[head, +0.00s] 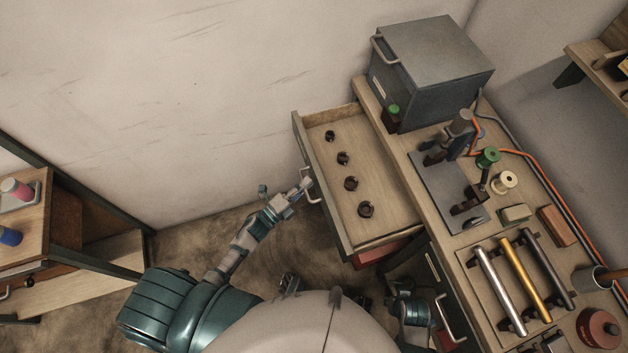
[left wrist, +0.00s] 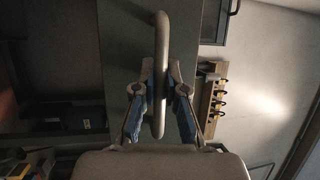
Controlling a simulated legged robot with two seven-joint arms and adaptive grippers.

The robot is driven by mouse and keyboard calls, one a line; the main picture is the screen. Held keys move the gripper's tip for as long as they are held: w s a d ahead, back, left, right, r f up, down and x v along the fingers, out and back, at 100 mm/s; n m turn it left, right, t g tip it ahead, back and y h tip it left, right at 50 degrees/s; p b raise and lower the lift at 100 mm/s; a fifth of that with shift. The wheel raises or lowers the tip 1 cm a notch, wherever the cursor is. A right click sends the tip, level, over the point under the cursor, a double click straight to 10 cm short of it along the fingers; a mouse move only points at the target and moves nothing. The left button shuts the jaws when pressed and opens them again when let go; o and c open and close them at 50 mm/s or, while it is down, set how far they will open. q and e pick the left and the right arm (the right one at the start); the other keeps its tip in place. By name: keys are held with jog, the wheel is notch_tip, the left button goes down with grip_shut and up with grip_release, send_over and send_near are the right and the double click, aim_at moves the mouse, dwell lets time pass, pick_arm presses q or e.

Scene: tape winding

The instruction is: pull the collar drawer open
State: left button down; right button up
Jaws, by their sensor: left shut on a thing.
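The collar drawer (head: 375,225) stands pulled out from the bench in the head view, with its wooden inside showing. Several dark collars (head: 351,184) lie in a row on its floor. Its light bar handle (head: 310,171) is on the outer front face. My left gripper (head: 304,186) is at this handle. In the left wrist view the handle (left wrist: 161,35) stands upright before the green drawer front (left wrist: 117,60), and the fingers of my left gripper (left wrist: 160,88) are shut on it from both sides. My right gripper cannot be made out in the head view.
The bench (head: 410,170) carries a grey metal box (head: 435,65), a fixture, spools and several rods (head: 530,275). A side table (head: 25,235) stands at the left. Bare floor (head: 195,225) lies between it and the drawer. A wall runs behind.

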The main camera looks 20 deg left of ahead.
pick_arm(q)
jog(key=shift+s+f, duration=0.2)
jog(key=shift+f, duration=0.1)
jog(key=shift+s+a, duration=0.1)
jog(key=shift+a, duration=0.05)
jog(key=c, duration=1.4)
grip_release()
jog(key=shift+o, duration=1)
jog(key=shift+a, duration=0.1)
jog(key=v, duration=1.1)
jog(key=shift+s+a, duration=0.25)
jog(key=shift+a, duration=0.05)
